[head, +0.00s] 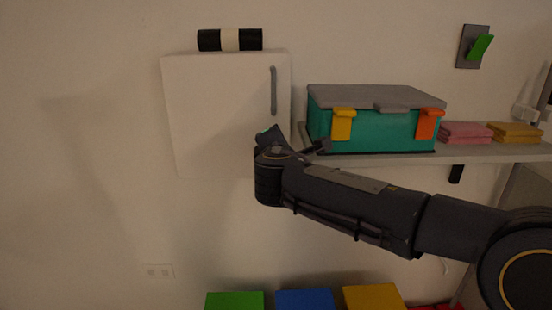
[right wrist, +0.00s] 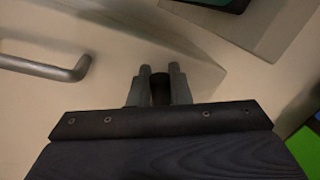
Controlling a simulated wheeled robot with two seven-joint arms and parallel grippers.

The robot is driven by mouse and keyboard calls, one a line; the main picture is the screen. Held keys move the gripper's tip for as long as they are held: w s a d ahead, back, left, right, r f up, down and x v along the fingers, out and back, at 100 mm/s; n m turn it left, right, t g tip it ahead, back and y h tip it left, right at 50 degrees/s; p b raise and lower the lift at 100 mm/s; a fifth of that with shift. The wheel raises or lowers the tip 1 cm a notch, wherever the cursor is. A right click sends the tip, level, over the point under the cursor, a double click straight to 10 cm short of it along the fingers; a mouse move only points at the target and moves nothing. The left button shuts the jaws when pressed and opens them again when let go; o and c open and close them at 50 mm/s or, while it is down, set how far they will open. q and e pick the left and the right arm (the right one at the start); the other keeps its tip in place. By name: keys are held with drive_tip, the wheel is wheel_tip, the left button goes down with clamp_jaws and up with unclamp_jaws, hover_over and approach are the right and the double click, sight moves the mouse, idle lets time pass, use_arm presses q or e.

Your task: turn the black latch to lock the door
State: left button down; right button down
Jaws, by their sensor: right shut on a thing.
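A white cabinet door (head: 215,110) hangs on the wall and looks shut, with a grey bar handle (head: 273,90) near its right edge. The door also fills much of the right wrist view (right wrist: 120,25), where the handle (right wrist: 50,66) is at the left. My right gripper (right wrist: 160,70) is at the lower right part of the cabinet, below the handle. Its fingers are shut on a dark piece, apparently the black latch (right wrist: 160,90); my wrist hides the latch in the head view. The latch's angle cannot be told. My left gripper is not in view.
A teal box (head: 375,130) with a grey lid and yellow and orange clips sits on a shelf (head: 470,153) right of the cabinet, close to my right arm. Folded pink (head: 465,132) and yellow cloths lie beyond it. A black-and-white roll (head: 230,39) lies on the cabinet.

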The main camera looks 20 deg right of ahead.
drive_tip(key=shift+s+d+f+m+y+b, duration=0.1)
drive_tip(key=shift+f+m+y+b, duration=0.3)
drive_tip(key=shift+m+b, duration=0.65)
drive_tip(key=shift+w+d+f+m+y+b, duration=0.1)
drive_tip(key=shift+f+m+b, duration=0.55)
drive_tip(key=shift+b, duration=0.8)
drive_tip(key=shift+s+d+f+m+y+b, duration=0.15)
drive_tip(key=shift+f+m+b, duration=0.35)
drive_tip(key=shift+m+b, duration=0.55)
drive_tip(key=shift+n+y, duration=0.25)
drive_tip(key=shift+f, duration=0.1)
drive_tip(key=c, duration=1.4)
unclamp_jaws()
